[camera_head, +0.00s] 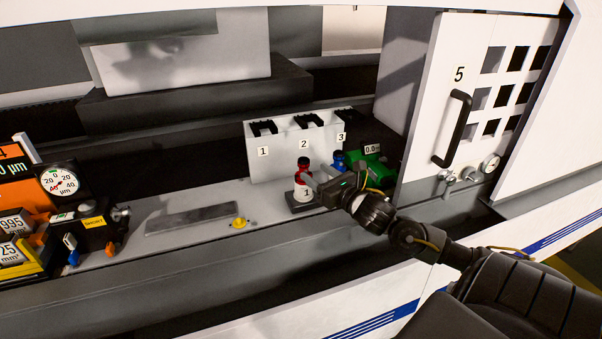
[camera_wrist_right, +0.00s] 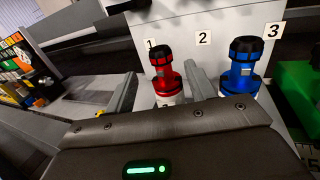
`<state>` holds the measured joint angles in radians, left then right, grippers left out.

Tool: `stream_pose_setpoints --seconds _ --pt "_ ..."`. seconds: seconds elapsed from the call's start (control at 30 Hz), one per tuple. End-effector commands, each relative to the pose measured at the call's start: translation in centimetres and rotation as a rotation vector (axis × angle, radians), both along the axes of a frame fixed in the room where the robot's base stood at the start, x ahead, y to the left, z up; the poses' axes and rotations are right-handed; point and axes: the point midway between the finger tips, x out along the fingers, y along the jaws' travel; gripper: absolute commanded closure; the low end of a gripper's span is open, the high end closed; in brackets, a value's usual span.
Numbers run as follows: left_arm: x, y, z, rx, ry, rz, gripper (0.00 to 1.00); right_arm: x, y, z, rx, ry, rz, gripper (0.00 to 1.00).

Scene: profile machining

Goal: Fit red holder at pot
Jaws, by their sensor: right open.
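The red holder (camera_head: 303,169) has a black top and stands upright at the white pot marked 1 (camera_head: 306,192), on the machine bed in front of a white rack. In the right wrist view the red holder (camera_wrist_right: 161,72) stands over the white pot, whose lower part is hidden by my gripper body. My right gripper (camera_head: 327,189) is open at the pot, coming from the right. In the wrist view its fingers (camera_wrist_right: 160,90) appear on either side of the red holder; contact cannot be told. My left gripper is not in view.
The white rack (camera_head: 265,156) with slots 1, 2 and 3 stands behind. A blue holder (camera_wrist_right: 241,70) and a green device (camera_head: 373,171) are close on the right. A grey bar (camera_head: 190,219) and a yellow knob (camera_head: 239,223) lie left. A white door (camera_head: 430,110) stands right.

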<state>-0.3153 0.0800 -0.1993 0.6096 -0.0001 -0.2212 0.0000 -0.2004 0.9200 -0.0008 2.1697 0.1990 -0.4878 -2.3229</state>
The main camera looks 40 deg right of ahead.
Motion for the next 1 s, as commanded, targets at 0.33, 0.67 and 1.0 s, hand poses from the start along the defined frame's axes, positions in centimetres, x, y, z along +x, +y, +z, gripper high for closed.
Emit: stream_pose_setpoints --seconds 0.33,0.67,1.0 --pt "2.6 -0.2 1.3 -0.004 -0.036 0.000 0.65 3.3 0.0 0.1 0.000 0.000 0.002 0.45" --pt "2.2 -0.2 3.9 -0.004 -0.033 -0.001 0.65 6.4 -0.1 0.8 0.004 0.000 0.000 0.45" --pt "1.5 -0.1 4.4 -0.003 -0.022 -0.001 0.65 8.6 -0.1 0.1 0.000 0.000 0.003 0.45"
